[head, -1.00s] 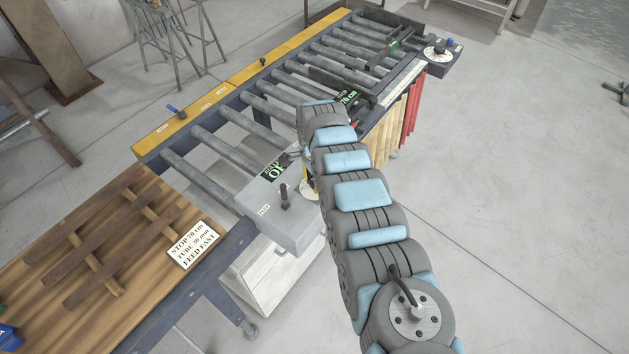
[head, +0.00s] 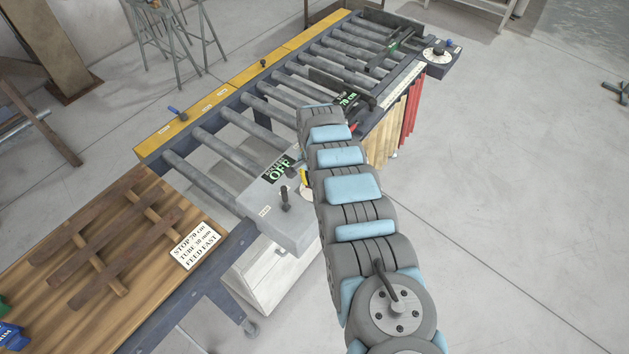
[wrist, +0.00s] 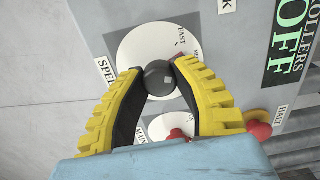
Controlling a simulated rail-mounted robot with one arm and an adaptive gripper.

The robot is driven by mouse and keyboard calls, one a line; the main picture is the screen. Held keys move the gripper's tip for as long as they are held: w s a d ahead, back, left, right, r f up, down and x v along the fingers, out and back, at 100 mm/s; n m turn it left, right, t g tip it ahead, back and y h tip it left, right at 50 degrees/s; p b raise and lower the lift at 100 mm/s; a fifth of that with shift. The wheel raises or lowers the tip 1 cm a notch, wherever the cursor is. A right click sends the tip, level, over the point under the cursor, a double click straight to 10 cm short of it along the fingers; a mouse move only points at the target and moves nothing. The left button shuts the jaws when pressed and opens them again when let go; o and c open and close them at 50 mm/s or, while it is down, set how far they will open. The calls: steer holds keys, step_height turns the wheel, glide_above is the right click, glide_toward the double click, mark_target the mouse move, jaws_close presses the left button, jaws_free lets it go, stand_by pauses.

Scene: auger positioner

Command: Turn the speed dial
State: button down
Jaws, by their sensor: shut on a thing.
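The speed dial (wrist: 145,45) is a white disc beside a plate reading SPEED, with FAST on its face, in the wrist view. A dark round knob (wrist: 158,78) stands at its centre. My gripper (wrist: 161,68) has its yellow, black-padded fingers shut on this knob, one on each side. A small red mark shows on the disc just right of the knob.
A display (wrist: 291,45) reads ROLLERS OFF. A red HALT button (wrist: 258,130) is close to the right finger. A second white dial with a red part (wrist: 176,131) lies between the fingers. A note (head: 194,245) reads STOP 70 cm, TUBE 30 mm, FEED FAST.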

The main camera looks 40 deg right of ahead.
steer(key=shift+n, duration=2)
steer(key=c, duration=0.7)
jaws_free()
steer(key=shift+c, duration=0.2)
step_height(320, 180, up, 12)
steer(key=shift+f, duration=0.1)
